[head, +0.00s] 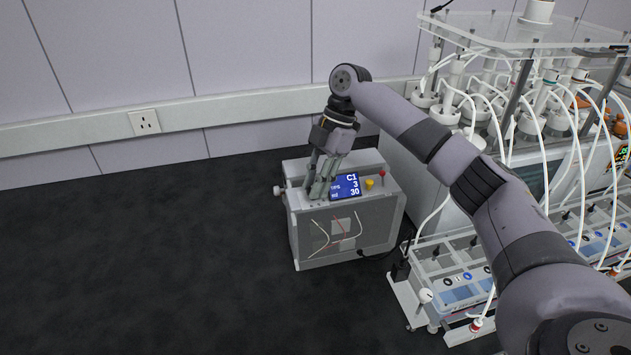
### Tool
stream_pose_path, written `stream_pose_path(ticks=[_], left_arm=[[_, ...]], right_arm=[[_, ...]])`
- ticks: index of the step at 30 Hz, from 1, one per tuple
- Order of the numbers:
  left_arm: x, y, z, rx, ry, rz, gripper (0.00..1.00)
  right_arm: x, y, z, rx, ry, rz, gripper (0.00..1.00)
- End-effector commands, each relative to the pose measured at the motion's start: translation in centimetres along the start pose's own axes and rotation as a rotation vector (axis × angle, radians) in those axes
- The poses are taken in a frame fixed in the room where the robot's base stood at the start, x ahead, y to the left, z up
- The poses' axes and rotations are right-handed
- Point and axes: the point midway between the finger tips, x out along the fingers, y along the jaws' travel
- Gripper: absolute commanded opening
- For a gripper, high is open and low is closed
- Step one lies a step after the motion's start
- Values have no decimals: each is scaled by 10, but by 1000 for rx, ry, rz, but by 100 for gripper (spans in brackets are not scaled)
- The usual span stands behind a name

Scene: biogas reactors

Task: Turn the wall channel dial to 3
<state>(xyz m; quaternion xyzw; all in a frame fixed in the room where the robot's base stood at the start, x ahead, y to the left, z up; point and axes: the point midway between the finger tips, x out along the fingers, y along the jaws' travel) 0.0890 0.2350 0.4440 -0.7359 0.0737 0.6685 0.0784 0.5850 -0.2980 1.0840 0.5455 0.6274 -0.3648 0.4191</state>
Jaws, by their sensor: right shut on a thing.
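A grey control box (372,217) stands on the dark floor by the wall in the head view. Its blue screen (345,187) reads C1 on top, then 3, then 30. My right gripper (317,190) points down at the top of the box, just left of the screen. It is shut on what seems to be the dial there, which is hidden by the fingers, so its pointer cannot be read. My left gripper is not in view.
A yellow button (369,184) and a red-tipped lever (382,177) sit right of the screen. A reactor rack (530,50) with many white tubes stands at the right, partly behind my arm. A wall socket (144,122) is at the left. The floor at left is clear.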

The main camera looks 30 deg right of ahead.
Motion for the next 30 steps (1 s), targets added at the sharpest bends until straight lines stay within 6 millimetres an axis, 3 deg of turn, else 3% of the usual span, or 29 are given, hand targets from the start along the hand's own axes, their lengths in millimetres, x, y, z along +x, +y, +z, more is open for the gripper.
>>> stream_pose_path(ticks=[14,30], left_arm=[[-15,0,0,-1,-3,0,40],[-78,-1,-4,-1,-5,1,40]], right_arm=[[-3,-1,-1,82,1,33,0],[-5,-5,-4,512,1,210,0]])
